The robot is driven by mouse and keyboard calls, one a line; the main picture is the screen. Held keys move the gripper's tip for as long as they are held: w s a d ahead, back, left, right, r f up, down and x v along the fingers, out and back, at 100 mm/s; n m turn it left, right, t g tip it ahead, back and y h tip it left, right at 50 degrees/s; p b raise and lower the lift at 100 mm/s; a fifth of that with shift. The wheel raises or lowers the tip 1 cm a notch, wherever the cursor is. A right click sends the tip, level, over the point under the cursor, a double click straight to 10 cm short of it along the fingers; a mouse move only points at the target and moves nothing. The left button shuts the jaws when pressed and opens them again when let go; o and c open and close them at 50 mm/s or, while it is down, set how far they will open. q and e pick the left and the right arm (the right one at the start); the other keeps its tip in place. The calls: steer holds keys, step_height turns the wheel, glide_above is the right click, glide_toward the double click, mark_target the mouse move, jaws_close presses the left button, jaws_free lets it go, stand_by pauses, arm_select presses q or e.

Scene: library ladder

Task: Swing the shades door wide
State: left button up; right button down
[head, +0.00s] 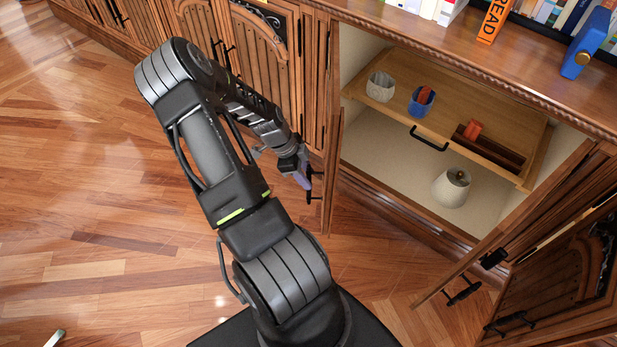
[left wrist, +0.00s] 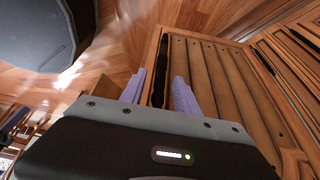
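The open cabinet (head: 400,155) holds a pale lampshade (head: 452,188) at the bottom. Its left door (head: 333,160) stands open and shows nearly edge-on in the head view. The wrist view shows this door's panelled wood face (left wrist: 215,85) and a dark bar handle (left wrist: 160,72). My left gripper (head: 311,182) is at that handle. In the wrist view its two pale purple fingers (left wrist: 158,95) stand on either side of the bar, apart, with narrow gaps visible. Whether they touch it lower down is hidden. My right gripper is not in view.
A wooden drawer (head: 480,100) is pulled out above the lampshade, with a white cup (head: 380,87), a blue cup (head: 421,101) and a red block (head: 472,130). The cabinet's right door (head: 505,230) is open too.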

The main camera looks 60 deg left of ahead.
arm_select(q)
steer(key=p+v, duration=0.1)
steer(key=v, duration=0.4)
steer(key=shift+s+r, duration=0.15)
steer(key=shift+r, duration=0.15)
steer(key=shift+s, duration=0.1)
